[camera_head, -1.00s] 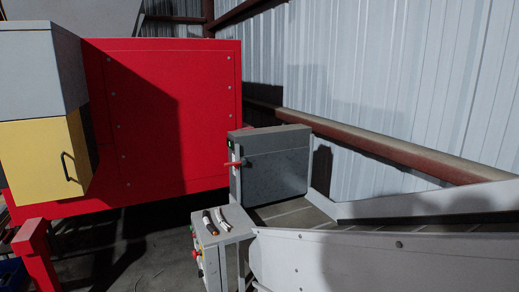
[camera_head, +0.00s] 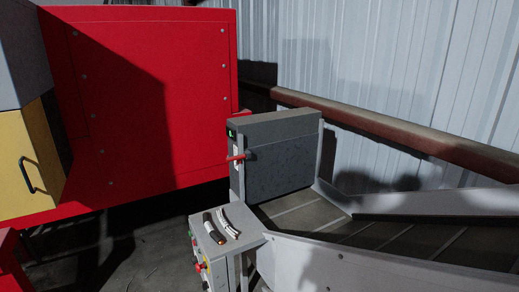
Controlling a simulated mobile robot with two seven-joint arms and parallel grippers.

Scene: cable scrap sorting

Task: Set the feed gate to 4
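The feed gate looks to be the grey box-like panel (camera_head: 283,155) standing across the conveyor's far end. A red lever (camera_head: 236,158) sticks out from a pale scale plate on its left edge. A small green display (camera_head: 231,133) sits above the lever; its reading is too small to make out. The lever stands roughly level, partway along the plate. Neither of my grippers is in view.
A grey control box (camera_head: 226,232) with coloured buttons on its side stands in front of the gate, with cable pieces (camera_head: 220,224) on top. The conveyor (camera_head: 400,238) runs right between metal side walls. A red machine (camera_head: 150,95) and yellow door (camera_head: 28,160) are at left.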

